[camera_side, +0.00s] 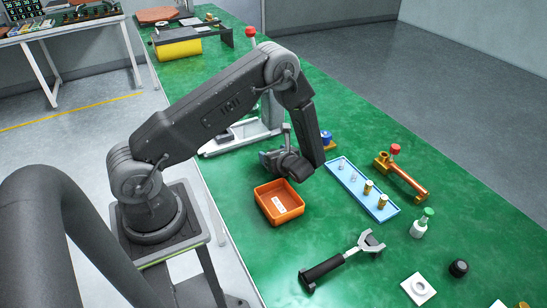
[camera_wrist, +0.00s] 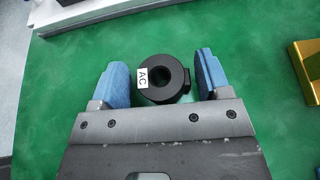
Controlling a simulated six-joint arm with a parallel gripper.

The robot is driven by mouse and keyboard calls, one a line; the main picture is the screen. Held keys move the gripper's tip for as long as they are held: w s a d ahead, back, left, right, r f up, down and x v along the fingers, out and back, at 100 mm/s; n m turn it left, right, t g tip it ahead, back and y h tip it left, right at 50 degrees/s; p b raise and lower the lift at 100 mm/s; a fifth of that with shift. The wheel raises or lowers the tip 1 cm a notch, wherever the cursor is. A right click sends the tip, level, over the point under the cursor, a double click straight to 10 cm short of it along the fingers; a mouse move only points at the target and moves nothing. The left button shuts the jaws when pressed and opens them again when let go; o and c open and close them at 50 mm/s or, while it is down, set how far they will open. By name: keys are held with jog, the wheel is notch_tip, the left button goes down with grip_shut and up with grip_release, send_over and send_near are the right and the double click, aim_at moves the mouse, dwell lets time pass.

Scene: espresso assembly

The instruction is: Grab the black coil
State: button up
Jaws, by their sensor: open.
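The black coil (camera_wrist: 163,80) shows in the wrist view as a thick black ring with a round hole. It has a white "AC" label on its left and a small block on its right side. It lies on the green table top. My gripper (camera_wrist: 160,70) is open, with one blue finger on each side of the coil. Small green gaps show between the fingers and the coil. In the side view my gripper (camera_side: 275,147) is low over the table behind the orange tray; I cannot make out the coil there.
A grey stand base (camera_wrist: 120,12) lies just beyond the coil. A gold block (camera_wrist: 306,72) is to the right. In the side view an orange tray (camera_side: 262,208), a light blue tray (camera_side: 352,185) and a portafilter (camera_side: 325,268) are nearby. Green table is clear around the coil.

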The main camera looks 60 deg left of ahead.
jog(key=shift+a+f, duration=0.1)
jog(key=shift+a, duration=0.05)
jog(key=c, duration=1)
jog(key=shift+c, duration=0.2)
